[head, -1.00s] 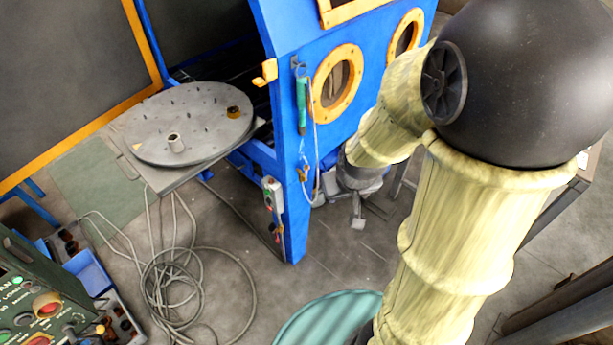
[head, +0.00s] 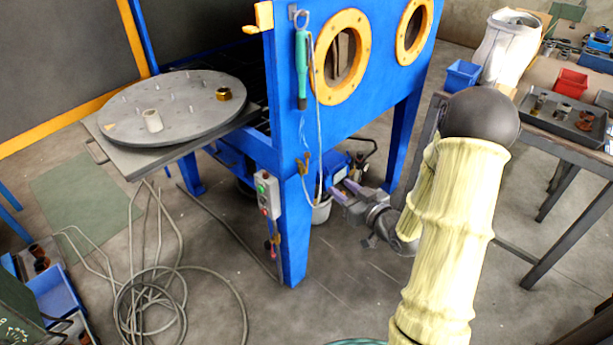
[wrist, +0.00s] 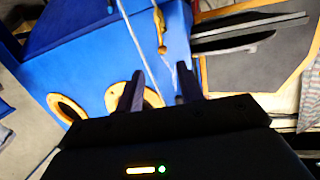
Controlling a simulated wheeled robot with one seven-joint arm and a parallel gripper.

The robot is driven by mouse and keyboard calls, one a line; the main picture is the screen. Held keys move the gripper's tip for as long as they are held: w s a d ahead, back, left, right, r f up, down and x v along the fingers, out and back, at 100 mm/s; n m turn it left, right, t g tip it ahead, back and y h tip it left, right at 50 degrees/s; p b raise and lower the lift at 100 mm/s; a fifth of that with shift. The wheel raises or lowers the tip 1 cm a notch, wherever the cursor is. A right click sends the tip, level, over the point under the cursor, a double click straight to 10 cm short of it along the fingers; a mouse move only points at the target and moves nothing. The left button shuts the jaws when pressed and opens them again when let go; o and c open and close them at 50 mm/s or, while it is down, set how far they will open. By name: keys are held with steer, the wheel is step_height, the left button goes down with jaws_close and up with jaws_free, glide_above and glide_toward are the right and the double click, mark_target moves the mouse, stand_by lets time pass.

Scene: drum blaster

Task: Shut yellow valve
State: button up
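The yellow valve (head: 303,166) is a small yellow-orange handle on the front blue leg of the blue cabinet (head: 285,120), beside a thin hanging hose. It also shows in the wrist view (wrist: 160,28), near the top. My gripper (head: 346,191) is to the right of the valve and a little lower in the head view, with its fingers pointing toward the leg. In the wrist view my gripper (wrist: 155,75) has its two dark fingers apart with nothing held between them. The valve is beyond the fingertips, apart from them.
A grey control box (head: 267,194) is on the leg below the valve. A green-handled tool (head: 301,70) hangs above it. A round turntable (head: 180,105) juts out at left. A grey bucket (head: 322,212) stands behind the leg. Cables lie on the floor; a workbench (head: 560,130) stands right.

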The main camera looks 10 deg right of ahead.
mark_target(307, 158)
steer(key=shift+s+d+f+t+y+b, duration=0.3)
steer(key=shift+f+t+y, duration=0.2)
steer(key=shift+t, duration=0.1)
steer(key=b+x, duration=0.1)
steer(key=x, duration=1.6)
steer(key=shift+w+a, duration=0.1)
steer(key=shift+w, duration=0.15)
jaws_close()
